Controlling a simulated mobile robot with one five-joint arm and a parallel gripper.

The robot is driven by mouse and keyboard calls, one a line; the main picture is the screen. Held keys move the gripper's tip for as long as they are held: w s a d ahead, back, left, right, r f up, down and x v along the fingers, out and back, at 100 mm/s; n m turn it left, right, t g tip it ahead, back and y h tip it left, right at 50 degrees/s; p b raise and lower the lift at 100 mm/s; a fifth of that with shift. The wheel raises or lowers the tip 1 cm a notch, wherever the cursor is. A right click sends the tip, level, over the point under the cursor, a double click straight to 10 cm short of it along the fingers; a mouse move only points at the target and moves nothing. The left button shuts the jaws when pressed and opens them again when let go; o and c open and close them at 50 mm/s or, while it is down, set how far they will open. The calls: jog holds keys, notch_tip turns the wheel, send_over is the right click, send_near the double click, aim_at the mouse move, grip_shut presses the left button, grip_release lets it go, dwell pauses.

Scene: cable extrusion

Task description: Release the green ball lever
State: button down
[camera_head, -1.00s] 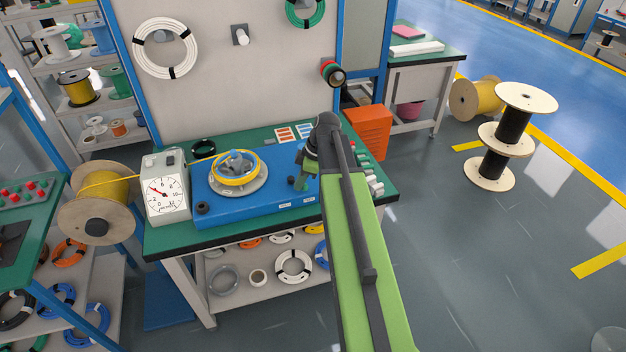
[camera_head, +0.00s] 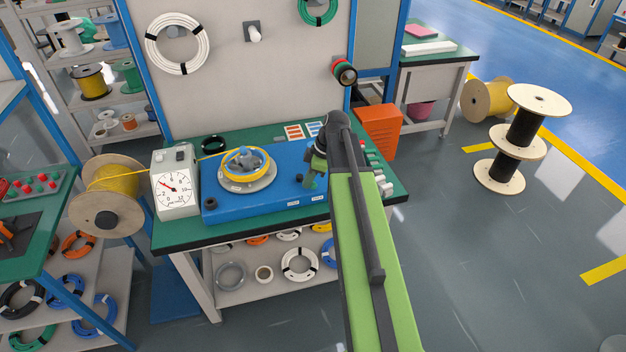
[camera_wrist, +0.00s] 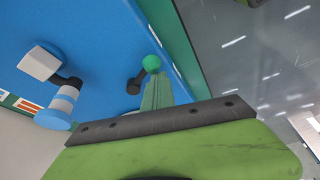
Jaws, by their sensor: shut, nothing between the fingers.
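The green ball (camera_wrist: 152,63) sits on the end of a short black lever arm (camera_wrist: 134,85) on the blue machine (camera_wrist: 105,40) in the wrist view. My gripper (camera_wrist: 155,80) is shut and empty, with its green fingertips right beside the ball; I cannot tell whether they touch. In the head view, my gripper (camera_head: 309,186) is low over the right part of the blue machine (camera_head: 225,207), and I cannot make out the green ball there.
A yellow cable coil (camera_head: 229,176) rests on the machine's round plate. A dial gauge (camera_head: 176,190) stands at its left, with a yellow cable spool (camera_head: 108,195) beyond. Several light-coloured parts lie right of my gripper on the bench (camera_head: 180,240). An orange box (camera_head: 378,130) stands behind.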

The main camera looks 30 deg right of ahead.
jog(key=shift+w+a+r, duration=0.1)
jog(key=shift+a+r, duration=0.05)
jog(key=shift+a, duration=0.3)
jog(key=a, duration=0.2)
jog(key=a+p, duration=0.1)
jog(key=shift+w+r, duration=0.3)
jog(key=shift+r, duration=0.1)
jog(key=w+p+v, duration=0.1)
jog(key=p+v, duration=0.8)
jog(key=shift+s+d+r, duration=0.2)
jog(key=shift+d+r, duration=0.1)
jog(key=shift+d, duration=0.15)
